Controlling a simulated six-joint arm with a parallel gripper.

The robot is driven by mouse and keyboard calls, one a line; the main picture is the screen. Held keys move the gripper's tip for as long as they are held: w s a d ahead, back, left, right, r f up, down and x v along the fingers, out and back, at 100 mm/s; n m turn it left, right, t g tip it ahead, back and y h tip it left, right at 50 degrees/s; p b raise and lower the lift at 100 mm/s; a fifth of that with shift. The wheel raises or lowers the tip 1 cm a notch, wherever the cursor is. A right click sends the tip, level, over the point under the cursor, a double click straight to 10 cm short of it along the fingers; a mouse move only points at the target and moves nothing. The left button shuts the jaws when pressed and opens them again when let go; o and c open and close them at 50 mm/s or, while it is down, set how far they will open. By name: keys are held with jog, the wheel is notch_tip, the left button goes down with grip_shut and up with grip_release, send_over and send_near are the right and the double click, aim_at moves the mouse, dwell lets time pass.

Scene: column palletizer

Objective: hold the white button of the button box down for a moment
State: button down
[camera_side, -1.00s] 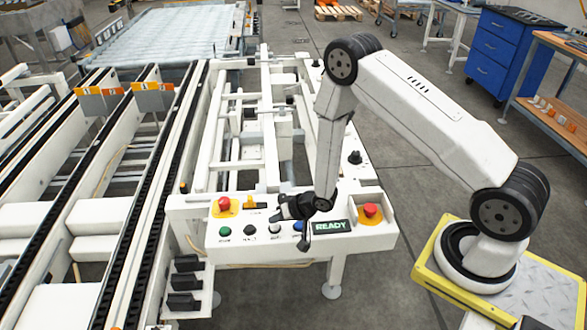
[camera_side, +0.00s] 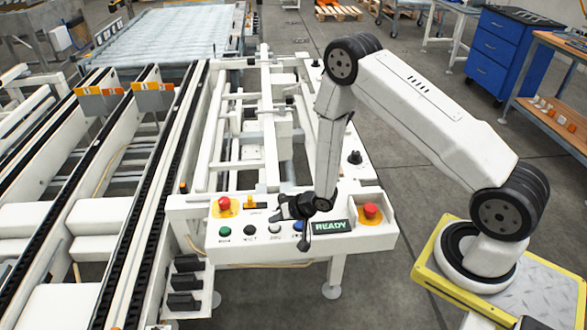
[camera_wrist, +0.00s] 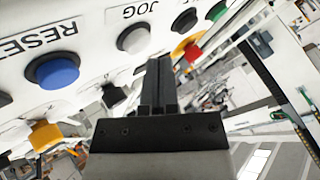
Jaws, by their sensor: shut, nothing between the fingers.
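The button box is a white panel (camera_side: 262,248) at the front of the machine frame. Its white button (camera_side: 274,229) sits between a black and a blue button, and it also shows in the wrist view, labelled JOG (camera_wrist: 133,39). It looks raised, with nothing on it.
On the panel are a blue button (camera_side: 298,226), a black button (camera_side: 250,230), a green button (camera_side: 224,232), two red mushroom buttons (camera_side: 223,203) (camera_side: 370,211) and a READY display (camera_side: 330,226). Conveyor rails (camera_side: 150,220) stand at the left.

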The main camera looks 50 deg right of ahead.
aim_at(277, 227)
jog(key=shift+f, duration=0.9)
dwell(2.6)
jog(key=shift+r, duration=0.25)
dwell(1.2)
jog(key=shift+r, duration=0.65)
jog(key=shift+r, duration=0.1)
jog(key=shift+r, duration=2.4)
